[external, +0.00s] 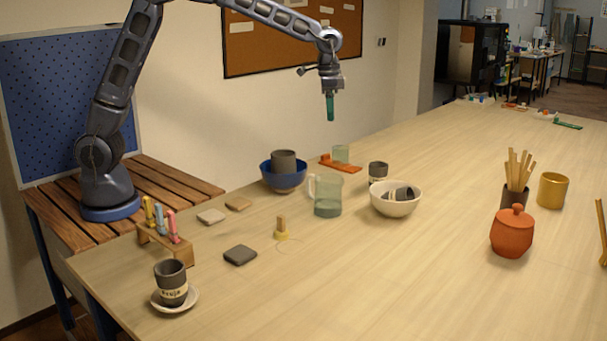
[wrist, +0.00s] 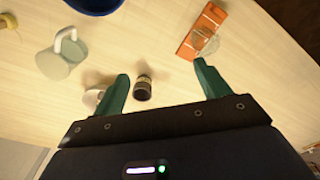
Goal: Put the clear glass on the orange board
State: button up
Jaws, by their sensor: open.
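The clear glass (external: 341,152) is a small see-through tumbler at the far side of the table. It overlaps the orange board (external: 354,168) in the external view. In the wrist view the glass (wrist: 207,43) overlaps the right edge of the orange board (wrist: 190,46); I cannot tell whether it stands on the board or right against it. My gripper (external: 330,107) is above the table, higher than the glass, with green fingers pointing down. In the wrist view my gripper (wrist: 161,71) is open, with its fingers wide apart and nothing between them.
A clear handled mug (external: 328,198), a blue bowl (external: 284,180) holding a dark cup, a dark labelled cup (external: 377,172) and a white bowl (external: 396,205) stand near the board. An orange lidded jar (external: 512,234) is at right. The table's right middle has free room.

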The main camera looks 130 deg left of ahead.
jog(key=s+d+r+m+t, duration=0.15)
jog(key=d+r, duration=0.25)
jog(key=d, duration=0.7)
jog(key=s+d+r+m, duration=0.15)
jog(key=d+r, duration=0.25)
jog(key=d, duration=0.7)
jog(key=s+d+r+m+t, duration=0.15)
jog(key=d+r, duration=0.25)
jog(key=d, duration=0.7)
jog(key=s+d+f+m, duration=0.1)
jog(key=s+d+f, duration=0.1)
jog(key=s+d, duration=0.8)
jog(key=s+d+f+m+t, duration=0.1)
jog(key=s+d+f+m, duration=0.1)
jog(key=s+d, duration=0.8)
jog(key=shift+s+f, duration=0.4)
jog(key=shift+f, duration=0.05)
